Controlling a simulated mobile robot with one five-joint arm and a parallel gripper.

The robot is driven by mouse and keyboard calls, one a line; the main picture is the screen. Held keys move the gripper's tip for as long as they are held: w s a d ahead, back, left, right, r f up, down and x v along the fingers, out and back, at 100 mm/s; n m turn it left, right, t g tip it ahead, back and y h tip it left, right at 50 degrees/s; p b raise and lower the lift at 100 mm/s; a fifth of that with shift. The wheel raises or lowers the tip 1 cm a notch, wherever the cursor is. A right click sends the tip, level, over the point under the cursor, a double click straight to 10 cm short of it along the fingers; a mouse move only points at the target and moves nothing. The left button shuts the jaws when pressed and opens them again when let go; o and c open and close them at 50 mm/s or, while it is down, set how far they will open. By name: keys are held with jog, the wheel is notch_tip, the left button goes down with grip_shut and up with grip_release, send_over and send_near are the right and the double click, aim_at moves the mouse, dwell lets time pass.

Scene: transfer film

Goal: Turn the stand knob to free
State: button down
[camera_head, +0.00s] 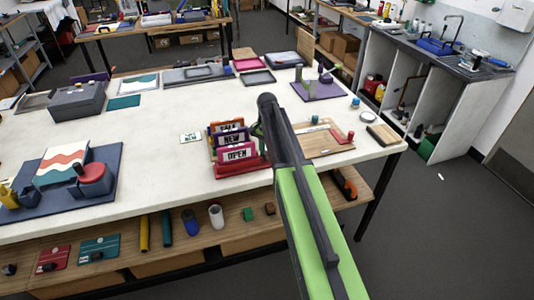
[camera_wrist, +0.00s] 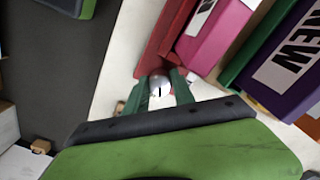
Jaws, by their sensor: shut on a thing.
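The sign stand (camera_head: 230,170) stands near the front edge of the white table in the head view. It holds upright signs reading SALE, NEW (camera_head: 232,139) and OPEN (camera_head: 238,154). In the wrist view a red part of the stand (camera_wrist: 164,40) shows beside a pink sign and the purple NEW sign (camera_wrist: 290,62). My gripper (camera_wrist: 160,88) is shut on the knob, one green finger on each side. In the head view my arm hides the knob and fingertips.
A wooden board (camera_head: 325,143) with small items lies right of my arm. A small white NEW card (camera_head: 190,137) lies left of the stand. A blue mat (camera_head: 105,165) with a red-topped item is far left. The table's middle left is clear.

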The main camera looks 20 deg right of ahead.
jog(key=n, duration=0.6)
jog(key=shift+n, duration=0.3)
jog(key=n, duration=0.6)
jog(key=shift+n, duration=0.3)
jog(key=c, duration=1.1)
grip_release()
jog(key=shift+o, duration=0.2)
